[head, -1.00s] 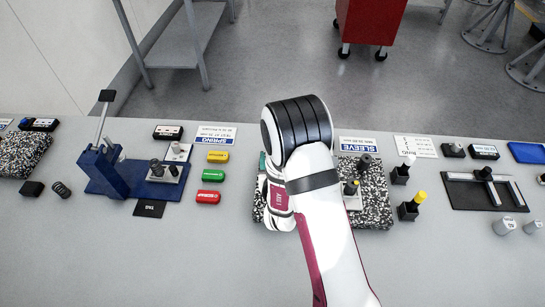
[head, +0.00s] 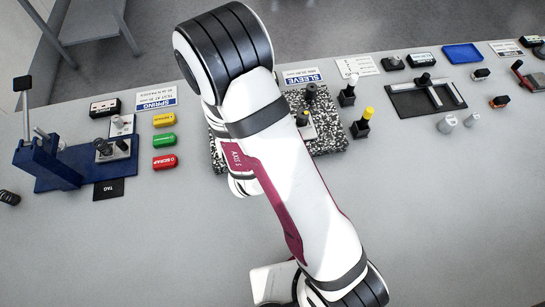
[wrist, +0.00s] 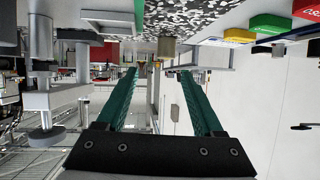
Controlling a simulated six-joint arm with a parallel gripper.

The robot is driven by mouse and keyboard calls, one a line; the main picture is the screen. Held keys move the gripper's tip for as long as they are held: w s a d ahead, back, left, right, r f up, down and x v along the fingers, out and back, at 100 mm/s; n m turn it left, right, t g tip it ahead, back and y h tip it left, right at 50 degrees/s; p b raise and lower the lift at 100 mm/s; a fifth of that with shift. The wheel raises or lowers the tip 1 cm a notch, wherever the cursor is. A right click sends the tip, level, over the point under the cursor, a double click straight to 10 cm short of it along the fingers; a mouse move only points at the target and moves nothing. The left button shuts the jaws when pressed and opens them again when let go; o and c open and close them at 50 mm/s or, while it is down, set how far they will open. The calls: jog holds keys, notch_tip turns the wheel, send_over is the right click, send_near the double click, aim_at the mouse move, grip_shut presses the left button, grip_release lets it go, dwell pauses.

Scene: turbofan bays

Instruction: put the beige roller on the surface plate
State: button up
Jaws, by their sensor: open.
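The black-and-white speckled surface plate (head: 333,138) lies on the bench in the head view, partly covered by my arm. It also shows at the top of the wrist view (wrist: 190,14), where the scene appears upside down. A small beige-brown block-like piece (wrist: 167,48) shows beside the plate's edge in the wrist view, beyond my fingertips. It may be the beige roller, but I cannot tell for sure, nor whether it touches the plate. No beige roller is clear in the head view. My gripper (wrist: 158,72) has two green fingers, apart and empty; my arm hides it in the head view.
Small fixtures (head: 307,125) with dark pegs stand on the plate. A yellow-topped peg holder (head: 361,124) stands to its right. The front of the bench is mostly clear.

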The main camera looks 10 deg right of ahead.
jog(key=d+r+m+g, duration=0.1)
jog(key=s+d+r+m+g, duration=0.1)
jog(key=d+r+m+g, duration=0.1)
jog(key=shift+s+d+r+h, duration=0.3)
jog(key=shift+s+h, duration=0.05)
jog(key=shift+h, duration=0.05)
jog(key=s+d+r+m+g, duration=0.1)
jog(key=s+r+g, duration=0.2)
jog(key=s, duration=0.5)
jog(key=s+d+r+m+g, duration=0.1)
jog(key=s+d+r+g, duration=0.1)
jog(key=s, duration=0.7)
jog(key=s+d+r+m+g, duration=0.1)
jog(key=s+d+r+g, duration=0.1)
jog(key=s+r+g, duration=0.3)
jog(key=s, duration=0.4)
jog(key=shift+m+y, duration=0.3)
jog(key=shift+y, duration=0.1)
